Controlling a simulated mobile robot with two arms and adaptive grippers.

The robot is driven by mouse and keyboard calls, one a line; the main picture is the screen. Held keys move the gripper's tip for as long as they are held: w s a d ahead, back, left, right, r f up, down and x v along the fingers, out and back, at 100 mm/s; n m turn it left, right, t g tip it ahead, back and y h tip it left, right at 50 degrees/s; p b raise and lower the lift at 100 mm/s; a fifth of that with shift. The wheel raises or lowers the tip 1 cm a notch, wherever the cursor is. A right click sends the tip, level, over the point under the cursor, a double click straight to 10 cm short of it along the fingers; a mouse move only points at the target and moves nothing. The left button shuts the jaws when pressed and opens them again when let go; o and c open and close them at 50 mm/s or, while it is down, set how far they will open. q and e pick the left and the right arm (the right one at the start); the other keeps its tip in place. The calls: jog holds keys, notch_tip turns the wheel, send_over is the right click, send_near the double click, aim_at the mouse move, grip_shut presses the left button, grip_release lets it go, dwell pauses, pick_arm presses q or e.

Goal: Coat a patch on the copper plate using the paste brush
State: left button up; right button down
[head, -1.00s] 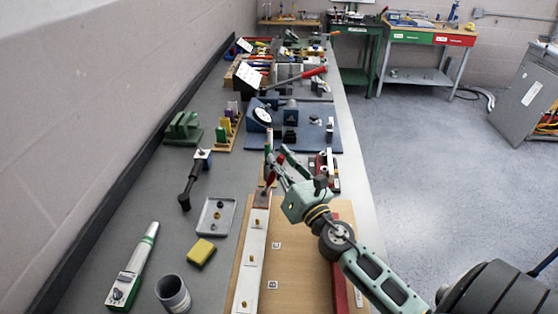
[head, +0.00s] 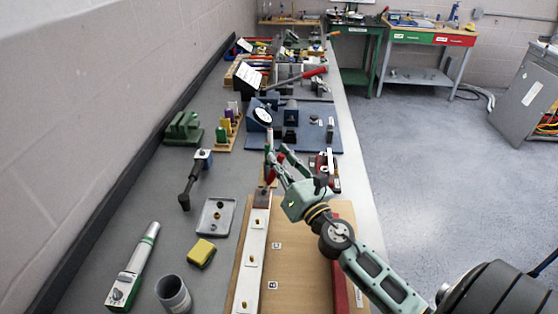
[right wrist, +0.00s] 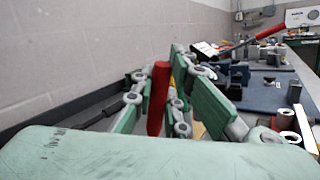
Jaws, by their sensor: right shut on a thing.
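My right gripper (head: 276,158) reaches over the bench from the right, above the far end of a long white bar. It is shut on a red upright handle, which I take to be the paste brush; the handle (right wrist: 158,98) stands between the fingers in the right wrist view. The brush's lower end is hard to make out. A small brownish plate (head: 262,199), probably the copper plate, lies at the bar's far end, just below the gripper. I cannot tell whether the brush touches it. My left gripper is not in view.
The white bar (head: 250,266) lies on a wooden board (head: 303,262). To its left are a yellow sponge (head: 201,252), a grey tray (head: 216,216), a grey cup (head: 173,294) and a white-green handheld tool (head: 133,268). A blue fixture base (head: 312,134) stands beyond the gripper.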

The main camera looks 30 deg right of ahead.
jog(key=shift+w+d, duration=0.2)
jog(key=shift+w, duration=0.1)
jog(key=shift+r+p, duration=2)
jog(key=shift+r, duration=0.1)
jog(key=shift+f, duration=0.1)
